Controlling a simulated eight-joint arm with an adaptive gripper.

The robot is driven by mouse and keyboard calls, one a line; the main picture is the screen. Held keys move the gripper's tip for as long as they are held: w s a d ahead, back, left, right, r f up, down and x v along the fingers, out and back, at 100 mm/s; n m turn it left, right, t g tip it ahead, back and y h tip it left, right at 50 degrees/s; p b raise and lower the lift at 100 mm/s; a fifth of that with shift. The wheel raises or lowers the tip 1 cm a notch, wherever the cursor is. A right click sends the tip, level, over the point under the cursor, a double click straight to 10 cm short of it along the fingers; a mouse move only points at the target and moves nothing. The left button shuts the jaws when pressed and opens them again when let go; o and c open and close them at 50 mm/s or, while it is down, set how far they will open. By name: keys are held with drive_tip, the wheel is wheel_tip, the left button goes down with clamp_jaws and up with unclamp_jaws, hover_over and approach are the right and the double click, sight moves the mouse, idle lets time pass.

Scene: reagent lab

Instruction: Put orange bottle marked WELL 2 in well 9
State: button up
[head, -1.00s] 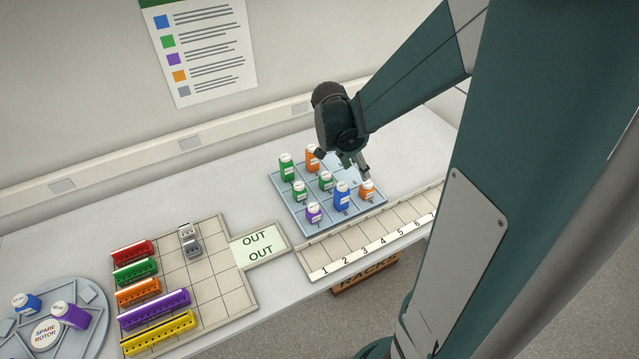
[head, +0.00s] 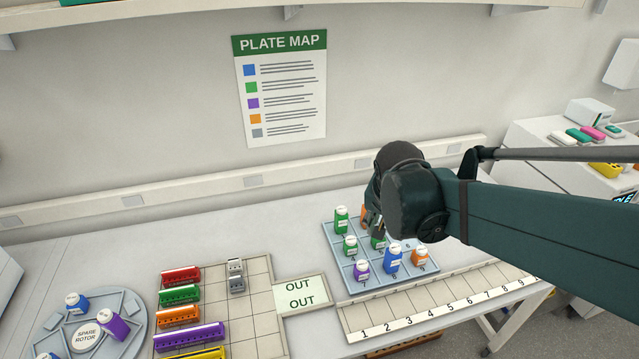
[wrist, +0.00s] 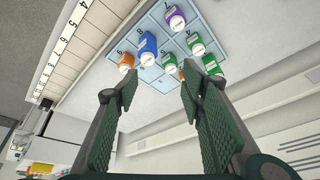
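An orange bottle (head: 420,256) stands upright in the front right well of the blue plate (head: 352,291); it also shows in the wrist view (wrist: 126,61). A second orange bottle (head: 365,214) is in the back row, mostly hidden by my gripper in the head view. I cannot read either label. The digit beside the front right well looks like 9. My gripper (head: 374,228) is above the plate. The wrist view shows my gripper (wrist: 157,88) open, its fingers apart with nothing between them.
Green (head: 341,219), blue (head: 392,260) and purple (head: 361,270) bottles stand in other wells. A numbered rack strip (head: 440,311) lies in front. Coloured racks (head: 181,293), an OUT pad (head: 300,308) and a spare rotor (head: 130,347) with bottles lie left.

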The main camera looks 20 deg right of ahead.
drive_tip(key=s+a+r+n+t+y, duration=0.2)
drive_tip(key=s+a+r+n, duration=0.3)
drive_tip(key=s+a+n, duration=0.3)
drive_tip(key=shift+s+a+r+n+t+y, duration=0.25)
drive_tip(key=shift+s+a+n+t, duration=0.35)
drive_tip(key=shift+a, duration=1.15)
drive_tip(key=shift+w+f, duration=0.15)
